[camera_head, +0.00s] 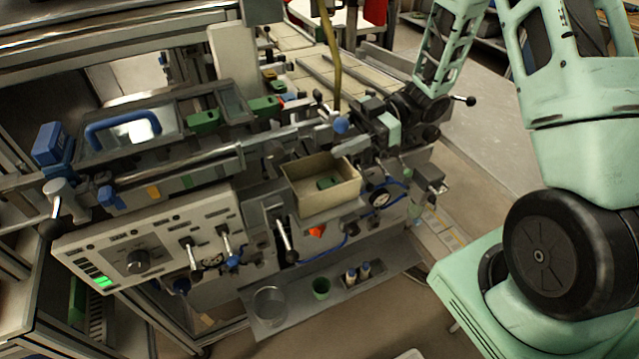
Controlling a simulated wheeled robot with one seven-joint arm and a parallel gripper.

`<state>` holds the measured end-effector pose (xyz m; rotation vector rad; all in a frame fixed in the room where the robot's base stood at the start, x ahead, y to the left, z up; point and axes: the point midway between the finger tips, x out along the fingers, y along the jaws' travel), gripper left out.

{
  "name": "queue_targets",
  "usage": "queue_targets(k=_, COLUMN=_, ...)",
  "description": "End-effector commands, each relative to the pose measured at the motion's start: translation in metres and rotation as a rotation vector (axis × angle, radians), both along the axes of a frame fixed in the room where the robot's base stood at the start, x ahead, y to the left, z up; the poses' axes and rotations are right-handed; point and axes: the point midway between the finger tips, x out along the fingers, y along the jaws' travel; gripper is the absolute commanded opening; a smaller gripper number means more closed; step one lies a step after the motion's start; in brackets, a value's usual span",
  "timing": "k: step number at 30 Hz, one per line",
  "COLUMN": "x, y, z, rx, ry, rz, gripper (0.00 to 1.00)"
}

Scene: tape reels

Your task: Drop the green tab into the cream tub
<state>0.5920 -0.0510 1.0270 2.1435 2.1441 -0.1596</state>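The cream tub (330,201) is an open, square-cornered box on the right part of the machine, near the middle of the head view. A small green tab (328,183) lies inside it on the floor, apart from my gripper. My gripper (356,140) is just above and behind the tub's right rear corner, at the end of my mint-green arm. Its fingertips are small and blend with the grey machine parts, so I cannot tell whether it is open or shut. I see nothing clearly held in it.
Two other green pieces (203,121) (264,107) sit on the machine's upper deck. A control panel (150,245) with levers is at left. A yellow hose (334,60) hangs behind the tub.

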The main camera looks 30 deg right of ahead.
Motion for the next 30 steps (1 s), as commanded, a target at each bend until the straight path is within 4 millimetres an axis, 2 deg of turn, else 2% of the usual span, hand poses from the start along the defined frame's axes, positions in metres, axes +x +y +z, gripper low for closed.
queue_targets(k=5, x=0.001, y=-0.018, z=0.001, rx=-0.002, ry=-0.003, rz=-0.004, gripper=0.52)
queue_targets(k=21, x=0.001, y=-0.138, z=0.018, rx=-0.003, ry=-0.003, rz=-0.004, gripper=0.52)
queue_targets(k=27, x=0.0, y=-0.164, z=0.023, rx=-0.001, ry=-0.001, rz=-0.002, gripper=0.52)
queue_targets(k=30, x=0.0, y=-0.17, z=0.025, rx=-0.001, ry=0.001, rz=-0.001, gripper=0.52)
